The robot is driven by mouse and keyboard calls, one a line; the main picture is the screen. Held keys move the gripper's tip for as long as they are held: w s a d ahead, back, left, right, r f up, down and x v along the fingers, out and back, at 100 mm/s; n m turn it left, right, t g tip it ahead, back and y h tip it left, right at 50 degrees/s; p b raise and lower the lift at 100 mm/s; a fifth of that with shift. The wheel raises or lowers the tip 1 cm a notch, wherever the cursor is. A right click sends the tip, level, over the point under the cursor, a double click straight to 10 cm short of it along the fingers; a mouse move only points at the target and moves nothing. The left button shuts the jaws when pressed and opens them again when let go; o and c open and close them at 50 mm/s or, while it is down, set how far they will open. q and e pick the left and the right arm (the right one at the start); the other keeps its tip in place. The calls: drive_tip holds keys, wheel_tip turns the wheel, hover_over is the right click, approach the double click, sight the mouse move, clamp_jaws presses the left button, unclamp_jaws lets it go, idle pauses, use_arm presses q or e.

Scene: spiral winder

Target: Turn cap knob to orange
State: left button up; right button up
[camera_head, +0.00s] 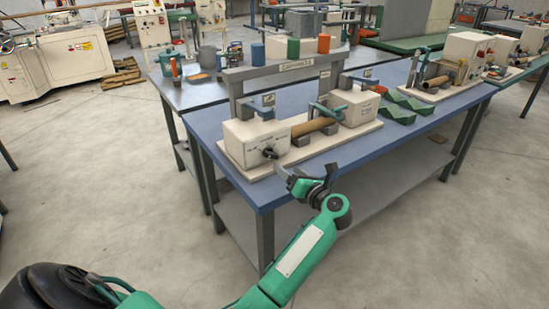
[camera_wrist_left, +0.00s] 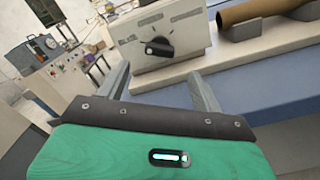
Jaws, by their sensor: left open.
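The black cap knob (camera_head: 270,153) is on the front face of the left white box (camera_head: 243,140) of the spiral winder. In the left wrist view the knob (camera_wrist_left: 157,47) lies ahead, between the two finger lines, with its pointer near horizontal. Small marks surround it, but I cannot read their colours. My left gripper (camera_head: 304,172) is open and empty, in front of the box near the table's front edge. In the wrist view its fingers (camera_wrist_left: 160,70) are spread and appear apart from the knob. My right gripper is not in view.
A brown tube (camera_head: 312,127) lies between the white boxes. Green angled pieces (camera_head: 398,113) lie right on the blue table (camera_head: 350,148). Open floor is in front.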

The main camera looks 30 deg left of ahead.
sight(273, 157)
use_arm(q)
drive_tip(key=x, duration=0.8)
drive_tip(key=shift+w+a+p, duration=0.1)
drive_tip(key=shift+a+p, duration=0.15)
drive_tip(key=shift+p, duration=0.05)
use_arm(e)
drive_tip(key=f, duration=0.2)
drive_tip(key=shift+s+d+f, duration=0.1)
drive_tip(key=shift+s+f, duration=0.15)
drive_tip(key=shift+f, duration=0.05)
use_arm(q)
drive_tip(key=c, duration=1)
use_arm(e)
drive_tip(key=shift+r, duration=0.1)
